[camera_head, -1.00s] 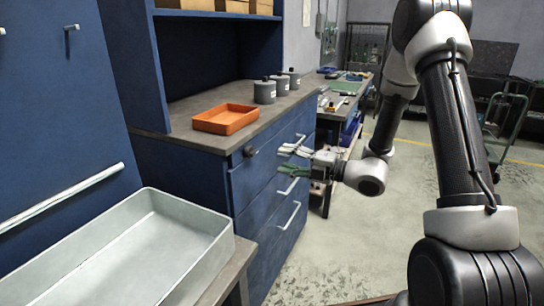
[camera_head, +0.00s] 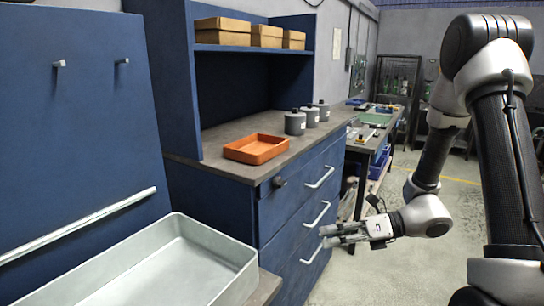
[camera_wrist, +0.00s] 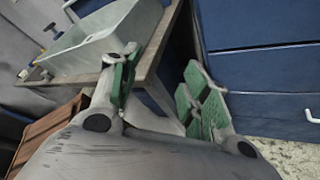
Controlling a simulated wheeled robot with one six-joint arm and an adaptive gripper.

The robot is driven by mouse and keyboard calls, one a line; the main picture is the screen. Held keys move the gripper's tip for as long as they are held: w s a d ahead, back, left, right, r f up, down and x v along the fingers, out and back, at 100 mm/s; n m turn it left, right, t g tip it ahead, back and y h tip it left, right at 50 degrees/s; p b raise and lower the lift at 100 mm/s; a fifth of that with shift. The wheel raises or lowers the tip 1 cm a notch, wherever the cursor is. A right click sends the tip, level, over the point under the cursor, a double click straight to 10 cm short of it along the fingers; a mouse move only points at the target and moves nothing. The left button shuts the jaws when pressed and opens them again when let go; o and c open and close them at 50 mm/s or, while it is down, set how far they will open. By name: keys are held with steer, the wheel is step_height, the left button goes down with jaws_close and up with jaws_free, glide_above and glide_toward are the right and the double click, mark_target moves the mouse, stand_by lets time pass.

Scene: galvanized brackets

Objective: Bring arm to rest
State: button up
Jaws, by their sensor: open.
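My gripper (camera_head: 328,236) is in front of the blue drawer cabinet (camera_head: 285,221), beside its lower drawer handles in the head view. In the wrist view my gripper (camera_wrist: 163,92) shows its two fingers with green pads spread apart, with nothing between them. My arm bends down from the upper right of the head view to the gripper.
A grey metal tray (camera_head: 243,262) stands at the lower left on a bench; it also shows in the wrist view (camera_wrist: 82,36). An orange tray (camera_head: 256,149) and grey canisters (camera_head: 295,123) sit on the cabinet top. A workbench (camera_head: 375,142) stands behind. Floor right of the cabinet is open.

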steer(key=s+d+r+n+g+h, duration=0.2)
steer(key=s+d+n+h, duration=0.4)
steer(key=n, duration=0.4)
steer(key=s+d+r+n+g+h, duration=0.3)
steer(key=s+d+n, duration=0.4)
steer(key=n, duration=0.3)
steer(key=s+d+r+n+t+h, duration=0.2)
steer(key=d+r+n+t+h, duration=0.3)
steer(key=r, duration=0.8)
steer(key=d+n+t, duration=0.2)
steer(key=shift+n, duration=0.4)
steer(key=shift+d+r, duration=0.1)
